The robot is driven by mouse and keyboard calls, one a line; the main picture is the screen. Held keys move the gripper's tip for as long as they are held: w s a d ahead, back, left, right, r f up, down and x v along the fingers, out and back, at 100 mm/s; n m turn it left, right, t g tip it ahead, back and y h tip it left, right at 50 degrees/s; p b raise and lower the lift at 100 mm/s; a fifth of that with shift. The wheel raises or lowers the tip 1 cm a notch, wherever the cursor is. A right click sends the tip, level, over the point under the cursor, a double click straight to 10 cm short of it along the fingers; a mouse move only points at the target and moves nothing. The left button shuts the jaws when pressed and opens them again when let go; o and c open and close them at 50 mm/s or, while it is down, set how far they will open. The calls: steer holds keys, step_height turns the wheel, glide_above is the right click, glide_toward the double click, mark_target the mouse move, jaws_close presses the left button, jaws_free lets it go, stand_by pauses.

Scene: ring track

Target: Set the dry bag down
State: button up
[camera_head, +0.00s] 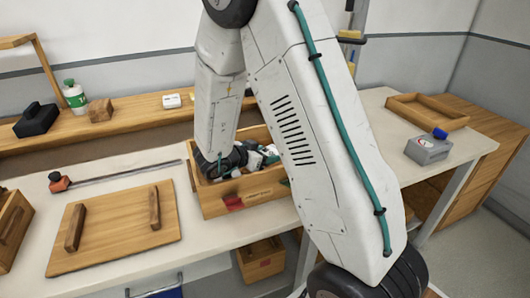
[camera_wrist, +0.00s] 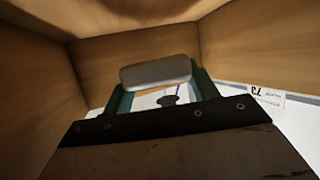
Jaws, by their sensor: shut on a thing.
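In the head view my gripper (camera_head: 222,170) reaches down into an open wooden crate (camera_head: 245,205) on the bench. Its fingertips are hidden by the crate and its contents. White and teal items (camera_head: 264,155) lie in the crate beside it. I cannot tell which of them, if any, is the dry bag. The wrist view shows the crate's inner walls (camera_wrist: 115,62) close around my gripper, a pale rounded bar (camera_wrist: 156,73) between green sides, and a dark riveted band in front. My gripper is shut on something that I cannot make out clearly.
A shallow wooden tray (camera_head: 428,112) and a grey box with a blue knob (camera_head: 428,149) stand at the right. Another wooden crate (camera_head: 261,260) is below the bench.

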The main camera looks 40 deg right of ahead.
steer(key=o, duration=1)
steer(key=shift+f, duration=0.1)
steer(key=shift+c, duration=0.2)
steer(key=shift+r, duration=0.3)
steer(key=v, duration=0.7)
steer(key=shift+a+r, duration=0.2)
steer(key=shift+r, duration=0.25)
